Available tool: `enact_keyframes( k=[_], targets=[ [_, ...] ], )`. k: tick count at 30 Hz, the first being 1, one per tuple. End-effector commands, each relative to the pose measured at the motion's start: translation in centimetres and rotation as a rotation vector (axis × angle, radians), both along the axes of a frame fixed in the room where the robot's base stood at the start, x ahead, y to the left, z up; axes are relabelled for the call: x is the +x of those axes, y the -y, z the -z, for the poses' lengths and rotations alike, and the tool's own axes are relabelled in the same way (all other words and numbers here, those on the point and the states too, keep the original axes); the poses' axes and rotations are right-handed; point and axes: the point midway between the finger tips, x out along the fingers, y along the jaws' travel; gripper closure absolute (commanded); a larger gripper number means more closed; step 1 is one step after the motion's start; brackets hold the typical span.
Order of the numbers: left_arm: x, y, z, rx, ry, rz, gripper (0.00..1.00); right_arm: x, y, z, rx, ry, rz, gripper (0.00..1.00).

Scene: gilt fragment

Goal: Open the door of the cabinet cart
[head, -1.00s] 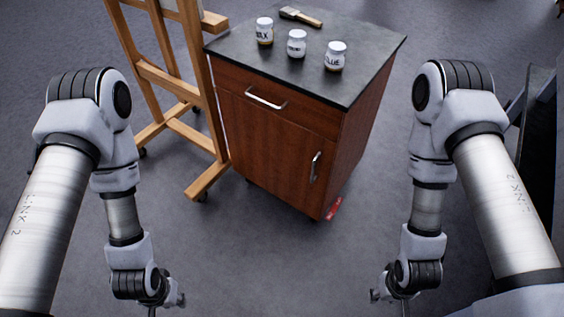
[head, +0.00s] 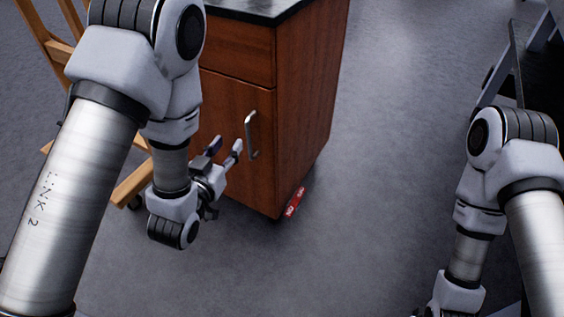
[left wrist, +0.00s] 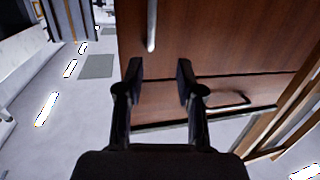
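The cabinet cart (head: 300,90) has a reddish-brown wood body and a dark top. Its door (head: 225,115) is shut, with an upright silver bar handle (head: 251,135) near its right edge. My left gripper (head: 225,147) is in front of the door, just left of the handle in the head view, with its fingers apart and empty. In the left wrist view, the open fingers (left wrist: 160,75) point at the cart front, and the door handle (left wrist: 152,25) lies beyond them, apart from them. My right arm shows at the lower right, but its fingers are out of frame.
A wooden easel (head: 133,183) stands close to the cart's left side, partly behind my left arm. A red object (head: 295,201) lies on the floor at the cart's front right corner. A drawer handle (left wrist: 230,100) shows in the left wrist view.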

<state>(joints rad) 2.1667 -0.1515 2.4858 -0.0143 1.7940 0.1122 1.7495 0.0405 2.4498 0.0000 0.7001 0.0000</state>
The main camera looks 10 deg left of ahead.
Motion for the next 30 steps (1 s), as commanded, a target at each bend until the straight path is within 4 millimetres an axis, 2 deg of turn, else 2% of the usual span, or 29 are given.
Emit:
enact_keyframes(
  k=[1, 3, 6, 11, 22, 25, 30],
  targets=[
    [0.4, 0.3, 3.5, 0.006, 0.030, 0.008, 0.63, 0.0, 0.0, 4.9, 0.000, 0.000, -0.001, 0.60],
    [0.7, 0.7, 4.1, 0.014, 0.065, 0.018, 0.63, 0.0, 0.0, 7.2, 0.000, 0.000, -0.001, 0.60],
    [1.0, 0.9, 4.2, 0.018, 0.097, 0.023, 0.63, 0.0, 0.0, 8.8, 0.000, 0.000, -0.001, 0.60],
    [1.8, 1.0, 3.6, 0.018, 0.111, 0.023, 0.63, 0.0, 0.0, 8.9, 0.000, 0.001, -0.001, 0.60],
    [8.1, 1.9, 3.6, 0.018, 0.109, 0.023, 0.63, 0.0, 0.0, 10.6, 0.000, 0.000, -0.001, 0.60],
    [8.8, 2.0, 3.5, 0.018, 0.107, 0.023, 0.63, 0.0, 0.0, 10.7, 0.000, 0.000, -0.001, 0.60],
    [8.9, 2.0, 3.5, 0.018, 0.106, 0.023, 0.63, 0.0, 0.0, 10.6, 0.000, 0.000, 0.000, 0.60]
  ],
)
